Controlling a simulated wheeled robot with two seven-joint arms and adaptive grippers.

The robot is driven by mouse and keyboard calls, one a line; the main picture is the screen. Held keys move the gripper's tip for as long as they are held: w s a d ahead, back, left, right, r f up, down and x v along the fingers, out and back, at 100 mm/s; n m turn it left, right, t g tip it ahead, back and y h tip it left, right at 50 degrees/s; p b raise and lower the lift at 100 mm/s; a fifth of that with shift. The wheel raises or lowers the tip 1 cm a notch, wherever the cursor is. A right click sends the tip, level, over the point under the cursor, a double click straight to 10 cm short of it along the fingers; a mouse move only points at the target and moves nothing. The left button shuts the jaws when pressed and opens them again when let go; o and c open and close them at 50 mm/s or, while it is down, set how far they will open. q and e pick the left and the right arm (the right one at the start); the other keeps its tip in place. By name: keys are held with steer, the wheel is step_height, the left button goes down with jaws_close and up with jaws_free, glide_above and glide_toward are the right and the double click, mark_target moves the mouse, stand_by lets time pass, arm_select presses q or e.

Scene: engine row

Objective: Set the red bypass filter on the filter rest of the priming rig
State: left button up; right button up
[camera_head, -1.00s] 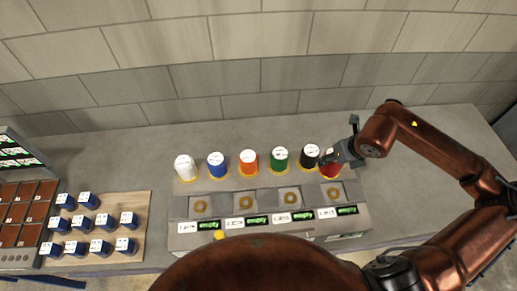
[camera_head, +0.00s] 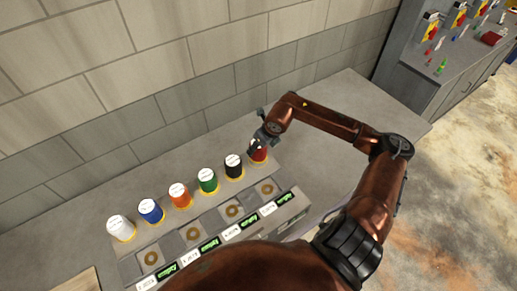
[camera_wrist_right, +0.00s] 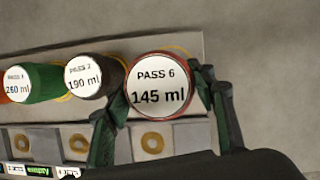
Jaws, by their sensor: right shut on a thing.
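The red filter (camera_head: 258,155) stands at the right end of the filter row in the head view. Its white top reads "PASS 6, 145 ml" in the right wrist view (camera_wrist_right: 158,85). My right gripper (camera_head: 265,140) has its fingers on both sides of this filter, shut on it; the fingers also show in the wrist view (camera_wrist_right: 165,110). I cannot tell whether its base is clear of the shelf. I cannot make out a priming rig or filter rest for certain. My left gripper is not in view.
White (camera_head: 120,229), blue (camera_head: 151,211), orange (camera_head: 180,196), green (camera_head: 208,181) and black (camera_head: 235,167) filters stand left of the red one. In front, a grey unit (camera_head: 215,243) has brass-ringed seats and "empty" displays. A far bench (camera_head: 455,75) holds small coloured items.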

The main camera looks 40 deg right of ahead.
steer(key=shift+w+d+f, duration=0.3)
steer(key=shift+w+f, duration=0.2)
steer(key=shift+w+d+f, duration=0.25)
steer(key=shift+w+f, duration=0.2)
steer(key=shift+f, duration=0.05)
steer(key=shift+d+f+p, duration=0.1)
steer(key=shift+f+p, duration=0.1)
steer(key=shift+p, duration=0.1)
steer(key=shift+s+f+p, duration=0.2)
steer(key=shift+f+p, duration=0.55)
steer(key=shift+f, duration=0.25)
steer(key=shift+w+f, duration=0.1)
steer(key=shift+f, duration=0.3)
steer(key=shift+w+f, duration=0.1)
steer(key=shift+f, duration=0.15)
steer(key=o, duration=1.5)
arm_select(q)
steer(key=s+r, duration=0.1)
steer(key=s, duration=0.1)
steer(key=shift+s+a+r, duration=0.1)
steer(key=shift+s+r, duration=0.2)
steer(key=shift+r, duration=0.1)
arm_select(e)
steer(key=shift+o, duration=0.2)
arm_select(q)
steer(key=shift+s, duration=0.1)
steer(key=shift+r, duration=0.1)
